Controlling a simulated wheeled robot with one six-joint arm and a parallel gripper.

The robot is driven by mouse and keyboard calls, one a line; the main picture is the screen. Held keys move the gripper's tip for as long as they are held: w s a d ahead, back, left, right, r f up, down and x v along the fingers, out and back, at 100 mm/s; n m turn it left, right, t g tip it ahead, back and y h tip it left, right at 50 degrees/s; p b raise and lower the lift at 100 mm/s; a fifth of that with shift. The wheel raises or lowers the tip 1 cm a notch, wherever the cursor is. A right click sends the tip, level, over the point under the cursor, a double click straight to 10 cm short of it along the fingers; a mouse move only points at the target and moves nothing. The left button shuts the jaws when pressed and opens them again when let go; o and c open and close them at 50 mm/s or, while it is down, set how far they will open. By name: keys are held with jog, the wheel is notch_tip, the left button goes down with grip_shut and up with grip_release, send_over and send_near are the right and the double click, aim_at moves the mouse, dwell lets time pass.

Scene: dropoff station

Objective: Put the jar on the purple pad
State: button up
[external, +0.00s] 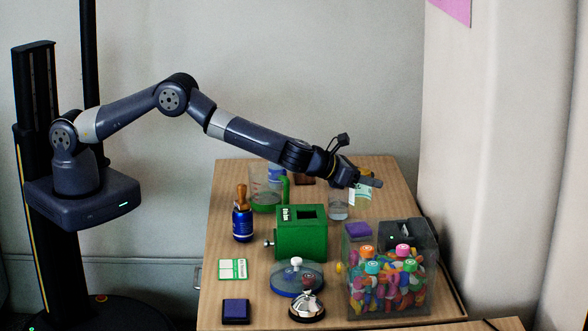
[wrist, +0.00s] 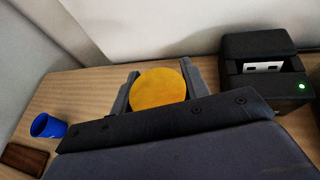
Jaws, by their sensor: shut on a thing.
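The jar (external: 361,196), pale with a green and white label, hangs at my gripper (external: 366,180) above the right side of the table. In the wrist view its round yellow lid (wrist: 160,90) sits between the two fingers of my gripper (wrist: 160,88), which are shut on it. The gripper partly hides the jar in the external view. The purple pad (external: 357,229) shows behind the clear bin, below the jar and slightly nearer the camera. I do not see the pad in the wrist view.
A clear bin (external: 362,295) of colourful pieces stands in front of the purple pad. A black device (external: 400,232) with a green light, also in the wrist view (wrist: 265,75), is right of it. A green box (external: 302,238) and a glass (external: 338,207) stand to the left.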

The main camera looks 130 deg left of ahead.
aim_at(367, 197)
jog(key=shift+f, duration=2.75)
jog(key=shift+f, duration=0.2)
jog(key=o, duration=1)
jog(key=shift+o, duration=0.2)
jog(key=shift+r, duration=0.2)
jog(key=b+v, duration=0.3)
jog(key=v, duration=0.9)
